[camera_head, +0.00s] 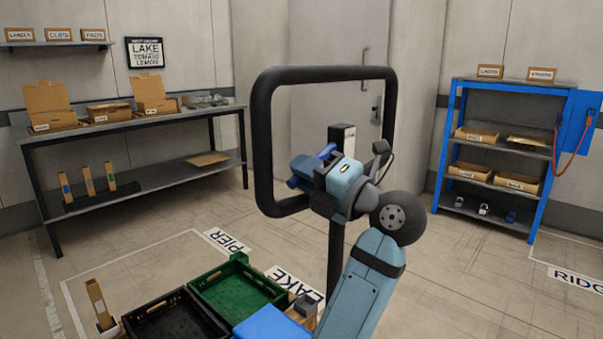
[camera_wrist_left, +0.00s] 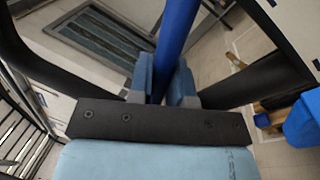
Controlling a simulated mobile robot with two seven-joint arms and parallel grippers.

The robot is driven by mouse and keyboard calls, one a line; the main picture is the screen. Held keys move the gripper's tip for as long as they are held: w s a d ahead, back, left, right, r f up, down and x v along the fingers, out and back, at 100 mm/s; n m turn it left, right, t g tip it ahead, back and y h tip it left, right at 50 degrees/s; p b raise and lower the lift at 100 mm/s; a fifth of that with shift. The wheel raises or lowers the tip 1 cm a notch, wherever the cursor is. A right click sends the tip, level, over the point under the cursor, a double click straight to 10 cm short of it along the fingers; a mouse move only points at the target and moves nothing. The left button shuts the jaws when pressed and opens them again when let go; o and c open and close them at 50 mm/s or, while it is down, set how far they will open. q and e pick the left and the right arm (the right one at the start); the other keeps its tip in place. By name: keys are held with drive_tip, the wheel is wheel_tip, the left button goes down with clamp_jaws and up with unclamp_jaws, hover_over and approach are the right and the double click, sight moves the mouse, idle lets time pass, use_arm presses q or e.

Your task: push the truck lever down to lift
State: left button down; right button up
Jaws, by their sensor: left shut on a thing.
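The truck's black loop handle (camera_head: 263,140) stands upright on a dark post (camera_head: 335,255) in the middle of the head view. A blue lever (camera_head: 326,152) sits within the loop's lower part and also shows as a blue bar in the left wrist view (camera_wrist_left: 178,30). My left gripper (camera_head: 308,170) is at the lever, with its two blue-grey fingers (camera_wrist_left: 163,85) on either side of the bar, shut on it. The gripper hides part of the lever and post. My right gripper is not in view.
A black crate (camera_head: 150,315) and a green crate (camera_head: 212,272) are low in front, left of my arm. A grey bench (camera_head: 190,113) stands at the left wall, a blue shelf (camera_head: 447,150) at right. The floor between is mostly clear.

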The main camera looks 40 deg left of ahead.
use_arm(q)
drive_tip(key=c, duration=1.1)
unclamp_jaws()
